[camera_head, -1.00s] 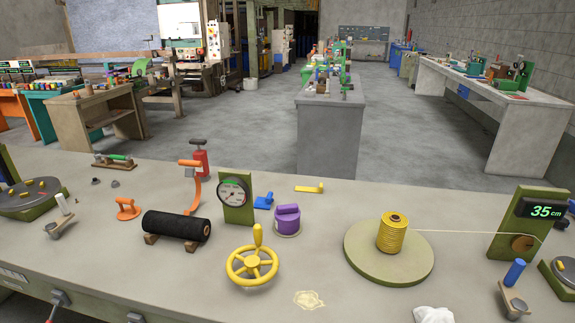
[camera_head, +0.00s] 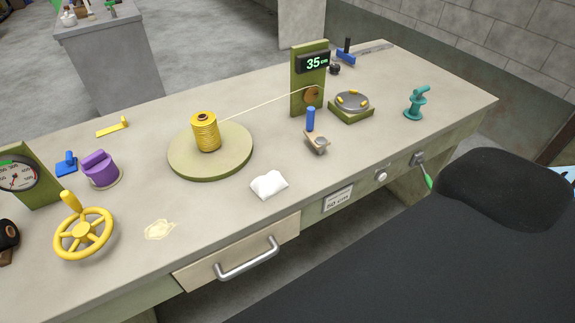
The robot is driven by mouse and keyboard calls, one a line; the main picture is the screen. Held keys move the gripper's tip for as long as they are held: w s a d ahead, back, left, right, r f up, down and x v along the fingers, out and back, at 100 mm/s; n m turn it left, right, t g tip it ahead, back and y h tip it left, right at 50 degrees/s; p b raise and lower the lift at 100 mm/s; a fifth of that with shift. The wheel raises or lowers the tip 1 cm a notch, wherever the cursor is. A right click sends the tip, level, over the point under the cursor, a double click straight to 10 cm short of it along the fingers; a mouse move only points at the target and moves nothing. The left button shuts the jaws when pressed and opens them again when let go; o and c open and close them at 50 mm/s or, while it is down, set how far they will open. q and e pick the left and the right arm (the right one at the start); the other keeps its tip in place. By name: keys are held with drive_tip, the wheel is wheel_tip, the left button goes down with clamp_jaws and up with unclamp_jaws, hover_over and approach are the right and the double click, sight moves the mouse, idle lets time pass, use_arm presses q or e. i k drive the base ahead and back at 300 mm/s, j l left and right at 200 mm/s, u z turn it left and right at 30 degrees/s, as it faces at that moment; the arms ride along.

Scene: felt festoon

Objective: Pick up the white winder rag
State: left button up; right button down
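The white winder rag (camera_head: 269,185) lies crumpled on the bench top near its front edge, above and right of the drawer handle. It is in front of the round green turntable (camera_head: 178,168) that carries a spool of yellow cord (camera_head: 205,132). The rag is fully in view and nothing touches it. Neither of my grippers shows in the head view, so their state is hidden.
A green post with a 35 cm display (camera_head: 312,64) and a blue-handled crank (camera_head: 311,120) stand right of the rag. A yellow handwheel (camera_head: 83,232) and a pale stain (camera_head: 160,230) lie left. The drawer handle (camera_head: 247,260) sticks out below the front edge. Bare bench surrounds the rag.

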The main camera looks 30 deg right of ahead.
sight(265, 187)
drive_tip(key=z, duration=0.85)
